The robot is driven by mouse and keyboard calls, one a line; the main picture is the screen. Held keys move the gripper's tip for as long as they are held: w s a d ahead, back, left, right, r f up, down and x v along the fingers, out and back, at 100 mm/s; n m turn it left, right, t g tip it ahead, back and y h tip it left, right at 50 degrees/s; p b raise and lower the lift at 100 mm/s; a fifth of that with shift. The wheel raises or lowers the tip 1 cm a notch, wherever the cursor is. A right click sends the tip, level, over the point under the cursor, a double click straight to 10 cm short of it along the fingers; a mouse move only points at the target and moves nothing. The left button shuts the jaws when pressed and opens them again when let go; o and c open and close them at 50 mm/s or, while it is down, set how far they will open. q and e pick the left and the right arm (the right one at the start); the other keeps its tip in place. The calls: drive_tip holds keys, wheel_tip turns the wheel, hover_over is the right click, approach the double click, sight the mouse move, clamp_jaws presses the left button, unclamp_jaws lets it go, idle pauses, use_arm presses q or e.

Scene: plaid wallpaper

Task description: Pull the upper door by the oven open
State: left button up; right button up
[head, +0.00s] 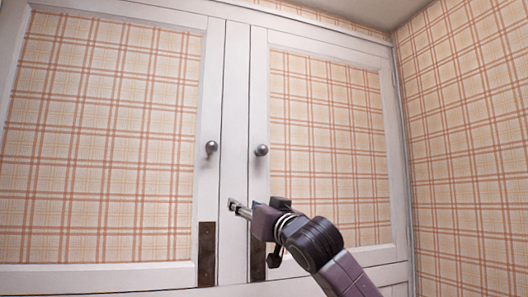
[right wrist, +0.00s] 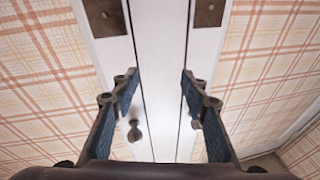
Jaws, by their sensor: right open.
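Two tall white-framed doors with plaid panels fill the head view, the left door (head: 105,140) and the right door (head: 325,145). Both look shut. The left door has a round grey knob (head: 211,148), and the right door has a matching knob (head: 262,150). My right gripper (head: 240,208) is below the knobs, in front of the white strip between the doors. In the right wrist view its fingers (right wrist: 158,85) are spread with nothing between them. One knob (right wrist: 134,130) shows between the fingers there. Another (right wrist: 196,123) is close to the right finger in that picture. No oven shows.
Dark brown plates (head: 206,254) sit low on the inner door frames; one also shows in the right wrist view (right wrist: 103,15). A plaid wall (head: 465,140) meets the cabinet at the right. The space before the left door looks clear.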

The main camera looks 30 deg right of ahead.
drive_tip(key=m+t+h, duration=0.2)
approach(265, 152)
drive_tip(key=w+r, duration=0.1)
drive_tip(key=w, duration=0.1)
drive_tip(key=p+x, duration=0.4)
drive_tip(key=x, duration=0.2)
drive_tip(key=shift+w+d+r+p, duration=0.15)
drive_tip(key=shift+p, duration=0.2)
drive_tip(key=shift+w+r+p, duration=0.2)
drive_tip(key=shift+w+p, duration=0.2)
drive_tip(key=shift+w, duration=0.05)
drive_tip(key=shift+w+d, duration=0.1)
drive_tip(key=shift+w, duration=0.1)
drive_tip(key=shift+w+f, duration=0.1)
clamp_jaws()
